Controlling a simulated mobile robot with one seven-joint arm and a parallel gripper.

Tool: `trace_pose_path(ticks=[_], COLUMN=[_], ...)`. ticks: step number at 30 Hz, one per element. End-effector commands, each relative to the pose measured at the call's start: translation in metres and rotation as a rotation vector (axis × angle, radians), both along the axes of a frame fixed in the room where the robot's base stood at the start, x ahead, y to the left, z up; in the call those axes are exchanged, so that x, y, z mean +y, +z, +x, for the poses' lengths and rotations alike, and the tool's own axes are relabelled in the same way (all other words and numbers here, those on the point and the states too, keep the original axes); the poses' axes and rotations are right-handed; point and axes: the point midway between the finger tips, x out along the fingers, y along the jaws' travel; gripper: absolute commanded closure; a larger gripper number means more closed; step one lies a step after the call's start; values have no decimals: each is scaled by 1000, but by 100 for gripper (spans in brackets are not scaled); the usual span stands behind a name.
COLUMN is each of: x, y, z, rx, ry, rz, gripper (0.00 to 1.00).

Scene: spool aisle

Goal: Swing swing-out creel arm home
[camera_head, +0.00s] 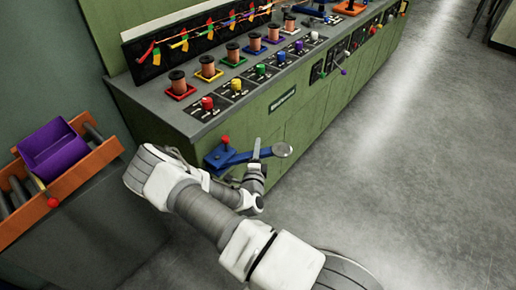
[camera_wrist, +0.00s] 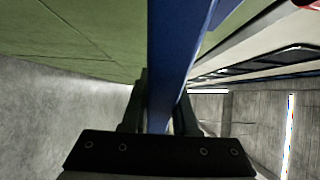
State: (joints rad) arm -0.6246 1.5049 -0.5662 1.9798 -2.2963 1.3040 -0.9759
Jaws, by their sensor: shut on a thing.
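The swing-out creel arm (camera_head: 239,159) is a blue bar on the front of the green cabinet, near its left corner. It has a red ball knob on a blue mount at its left end and a round grey plate at its right end. It sticks out from the cabinet face. My gripper (camera_head: 257,160) is at the arm's outer half, beside the round plate. In the wrist view my gripper (camera_wrist: 158,120) is shut on the blue bar (camera_wrist: 175,60), which runs between the two fingers. The fingertips are partly hidden by the bar.
The green cabinet (camera_head: 300,115) carries spools, coloured knobs and a threaded black panel (camera_head: 190,40) on top. An orange rack (camera_head: 60,180) with a purple bin (camera_head: 52,148) stands at the left. The grey floor (camera_head: 400,150) to the right is clear.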

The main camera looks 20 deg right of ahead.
Motion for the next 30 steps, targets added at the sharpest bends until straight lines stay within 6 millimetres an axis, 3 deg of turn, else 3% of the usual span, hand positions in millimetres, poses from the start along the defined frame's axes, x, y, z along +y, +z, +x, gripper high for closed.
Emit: trace_pose_path(ticks=[23,24,29,30], x=[1,1,1,1], y=[0,0,0,0], z=[9,9,9,9], rx=[0,0,0,0], ry=[64,63,63,63], rz=[1,1,1,1], gripper=[100,71,43,43])
